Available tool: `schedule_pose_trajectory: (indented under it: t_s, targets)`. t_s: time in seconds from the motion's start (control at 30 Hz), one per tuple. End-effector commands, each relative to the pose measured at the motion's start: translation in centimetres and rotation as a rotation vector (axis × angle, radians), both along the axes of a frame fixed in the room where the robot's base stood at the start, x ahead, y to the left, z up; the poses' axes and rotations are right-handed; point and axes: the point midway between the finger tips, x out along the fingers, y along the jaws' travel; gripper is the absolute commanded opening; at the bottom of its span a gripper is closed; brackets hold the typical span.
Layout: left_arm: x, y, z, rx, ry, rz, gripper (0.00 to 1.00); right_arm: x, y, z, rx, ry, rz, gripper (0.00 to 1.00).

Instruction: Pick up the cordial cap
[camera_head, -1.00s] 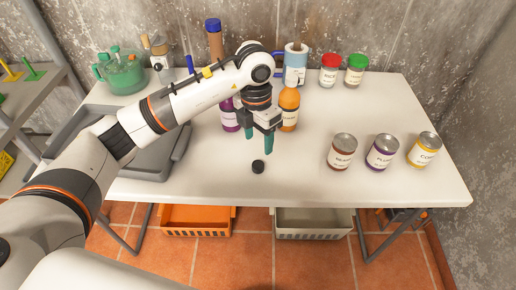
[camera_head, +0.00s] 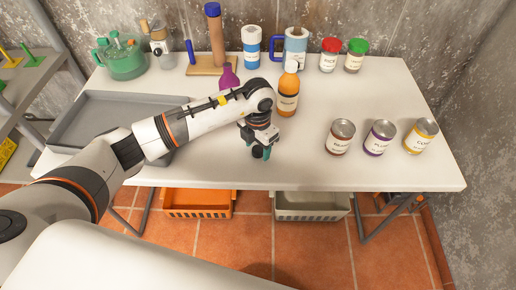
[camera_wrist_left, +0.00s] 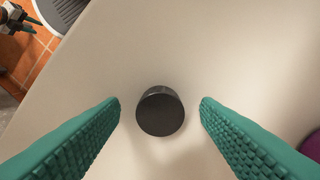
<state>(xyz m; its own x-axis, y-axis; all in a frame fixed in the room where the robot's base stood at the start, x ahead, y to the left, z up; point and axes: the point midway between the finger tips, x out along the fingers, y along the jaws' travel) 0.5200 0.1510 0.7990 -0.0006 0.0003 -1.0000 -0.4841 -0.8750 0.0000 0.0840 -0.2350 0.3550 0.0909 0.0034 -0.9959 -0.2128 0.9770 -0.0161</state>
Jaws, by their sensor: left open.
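The cordial cap, a small round black cap (camera_head: 257,152), lies on the white table near its front edge. The left wrist view shows it (camera_wrist_left: 160,111) from above, with bare table around it. My left gripper (camera_head: 258,149) is open and points down over the cap. In the left wrist view its green fingers (camera_wrist_left: 160,106) stand on either side of the cap, with a gap on both sides. Part of what looks like my right gripper (camera_wrist_left: 22,24) shows at that view's top left corner, too small to tell its state.
A purple bottle (camera_head: 229,77), partly hidden by my left arm, and an orange bottle (camera_head: 288,100) stand behind the gripper. Several cans, including a purple-labelled one (camera_head: 380,138), stand to the right. A grey tray (camera_head: 120,108) lies at left. The table's front middle is clear.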

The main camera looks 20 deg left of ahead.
Motion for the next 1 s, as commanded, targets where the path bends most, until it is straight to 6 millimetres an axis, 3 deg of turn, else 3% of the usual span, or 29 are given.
schedule_pose_trajectory:
  t_s: [0.23,0.53,0.87,1.0]
  targets:
    - [0.0,0.0,-0.3,0.000,-0.001,-0.001,0.57,0.0,0.0,0.0,0.000,-0.001,0.000,0.36]
    - [0.0,0.0,-0.2,0.000,-0.001,0.000,0.10,0.0,0.0,0.0,0.000,-0.001,0.000,0.36]
    - [0.0,0.0,-0.1,0.000,-0.001,0.000,0.10,0.0,0.0,0.0,0.000,-0.001,0.000,0.36]
    - [0.1,0.1,1.1,-0.001,-0.003,0.001,0.10,0.0,0.0,-0.1,0.001,-0.001,0.000,0.36]
